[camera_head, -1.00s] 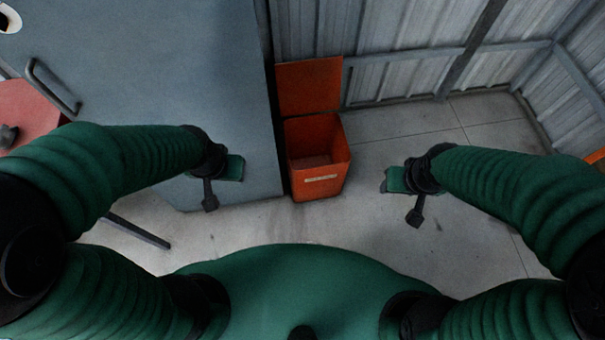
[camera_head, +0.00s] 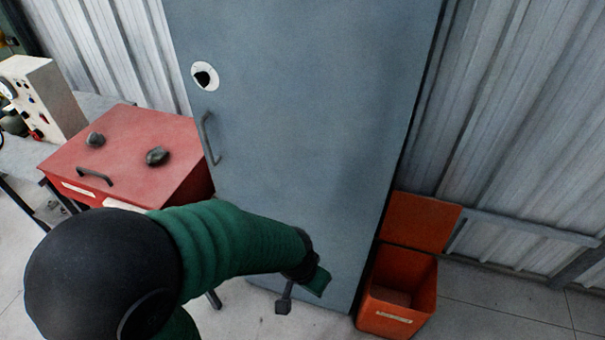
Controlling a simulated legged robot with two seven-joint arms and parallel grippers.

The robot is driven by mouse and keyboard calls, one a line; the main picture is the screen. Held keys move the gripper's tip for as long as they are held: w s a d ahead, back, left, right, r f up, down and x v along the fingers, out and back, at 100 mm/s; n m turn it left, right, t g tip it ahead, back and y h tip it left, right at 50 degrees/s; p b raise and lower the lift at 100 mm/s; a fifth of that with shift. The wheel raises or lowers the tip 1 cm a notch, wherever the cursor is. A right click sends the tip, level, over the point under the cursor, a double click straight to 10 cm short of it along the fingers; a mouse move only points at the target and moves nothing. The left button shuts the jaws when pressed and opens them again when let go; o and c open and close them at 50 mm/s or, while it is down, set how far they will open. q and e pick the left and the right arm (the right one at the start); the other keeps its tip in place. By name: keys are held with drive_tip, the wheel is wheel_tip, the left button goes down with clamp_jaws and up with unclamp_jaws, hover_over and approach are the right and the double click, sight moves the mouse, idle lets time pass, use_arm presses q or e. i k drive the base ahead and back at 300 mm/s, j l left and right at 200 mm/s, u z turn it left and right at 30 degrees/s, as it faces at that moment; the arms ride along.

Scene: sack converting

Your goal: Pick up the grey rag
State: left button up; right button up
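I cannot make out a thing that is clearly a grey rag. Two small dark grey lumps lie on top of a red box at the left, a left lump (camera_head: 95,139) and a right lump (camera_head: 157,156). I cannot tell whether either is crumpled cloth. My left gripper (camera_head: 301,292) is at the lower middle, in front of the grey cabinet, right of the red box and well apart from the lumps. Its dark finger and green finger stand apart, with nothing between them. My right gripper is out of view.
An open orange bin (camera_head: 402,318) is at the lower right. A gauge panel (camera_head: 45,95) stands at the far left. Bare floor (camera_head: 500,315) shows at lower right.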

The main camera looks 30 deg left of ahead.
sight(93, 138)
drive_tip(key=u, duration=2.4)
drive_tip(key=i+j, duration=0.25)
